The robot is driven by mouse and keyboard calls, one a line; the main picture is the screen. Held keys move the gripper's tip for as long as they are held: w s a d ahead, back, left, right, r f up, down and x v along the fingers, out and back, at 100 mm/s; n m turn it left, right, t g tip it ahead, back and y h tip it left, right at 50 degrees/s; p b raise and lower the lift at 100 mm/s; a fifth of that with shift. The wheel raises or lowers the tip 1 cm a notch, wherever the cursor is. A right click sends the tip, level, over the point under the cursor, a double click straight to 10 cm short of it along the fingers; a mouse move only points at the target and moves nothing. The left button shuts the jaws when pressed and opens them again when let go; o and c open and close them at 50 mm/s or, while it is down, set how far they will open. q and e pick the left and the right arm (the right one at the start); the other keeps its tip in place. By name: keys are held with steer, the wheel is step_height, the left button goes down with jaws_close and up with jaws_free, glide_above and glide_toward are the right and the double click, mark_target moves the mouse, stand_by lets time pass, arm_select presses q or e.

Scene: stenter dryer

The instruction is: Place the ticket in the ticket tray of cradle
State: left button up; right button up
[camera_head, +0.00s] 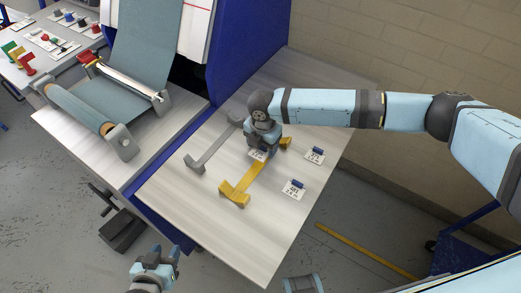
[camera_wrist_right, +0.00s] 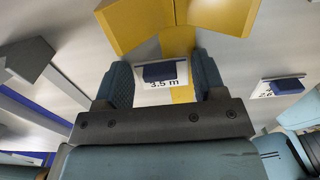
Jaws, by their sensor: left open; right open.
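My right gripper (camera_head: 261,147) points down over the middle of the yellow cradle (camera_head: 248,179). A white ticket (camera_head: 257,155) with a blue block shows just below it. In the right wrist view the ticket (camera_wrist_right: 163,76) reads "3.5 m" and lies between the two open fingers (camera_wrist_right: 162,85), over the yellow cradle (camera_wrist_right: 185,28). I cannot tell whether it rests fully in the tray or touches a finger. Two more tickets with blue blocks lie on the table, one farther back (camera_head: 315,155) and one nearer (camera_head: 294,189). My left gripper (camera_head: 160,257) is open and empty, off the table's front edge.
A grey cradle (camera_head: 213,151) stands left of the yellow one. A cloth roll (camera_head: 78,109) on stands is on the left table. A side bench (camera_head: 45,50) carries small coloured items. The table's near right part (camera_head: 250,240) is clear.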

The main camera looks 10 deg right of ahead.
steer(key=c, duration=1.1)
steer(key=shift+o, duration=0.2)
steer(key=shift+r, duration=0.15)
step_height(320, 180, up, 20)
steer(key=shift+p, duration=0.45)
